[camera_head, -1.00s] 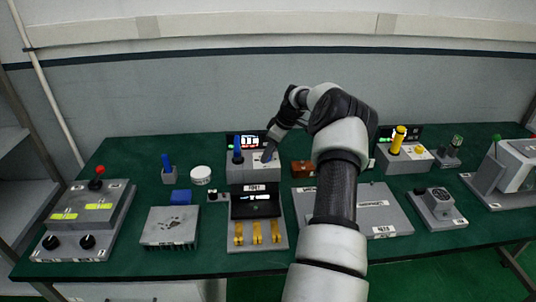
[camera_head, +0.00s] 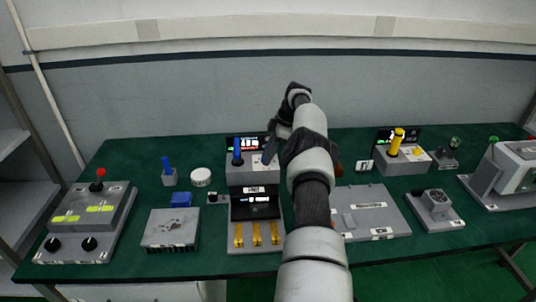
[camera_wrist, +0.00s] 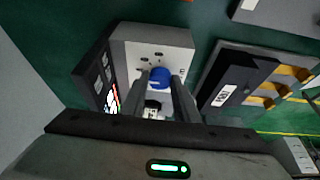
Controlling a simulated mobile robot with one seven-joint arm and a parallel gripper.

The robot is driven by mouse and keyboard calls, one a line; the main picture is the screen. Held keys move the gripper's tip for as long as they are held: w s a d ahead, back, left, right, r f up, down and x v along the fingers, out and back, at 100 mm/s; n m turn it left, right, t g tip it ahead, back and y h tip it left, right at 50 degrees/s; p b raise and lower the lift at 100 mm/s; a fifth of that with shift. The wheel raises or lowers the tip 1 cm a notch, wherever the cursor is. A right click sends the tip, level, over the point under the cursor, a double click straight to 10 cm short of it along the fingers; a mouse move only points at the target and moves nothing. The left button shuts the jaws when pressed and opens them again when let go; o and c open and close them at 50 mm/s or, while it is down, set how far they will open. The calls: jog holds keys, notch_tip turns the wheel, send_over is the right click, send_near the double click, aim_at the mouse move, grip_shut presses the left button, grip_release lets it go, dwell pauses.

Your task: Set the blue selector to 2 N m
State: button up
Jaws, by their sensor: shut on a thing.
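The blue selector (camera_wrist: 160,77) is a round knob on the top face of a grey box, with small dark marks around its far side. The lit display (camera_head: 246,143) behind the box is too small to read. The setting of the selector cannot be made out.
In front is a unit with yellow levers (camera_head: 257,234). A flat grey panel (camera_head: 372,211) lies to the right. A yellow-handled box (camera_head: 403,160) stands farther right.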

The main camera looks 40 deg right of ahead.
dwell(0.5)
jog(key=o, duration=1.1)
jog(key=shift+c, duration=0.2)
jog(key=shift+r, duration=0.1)
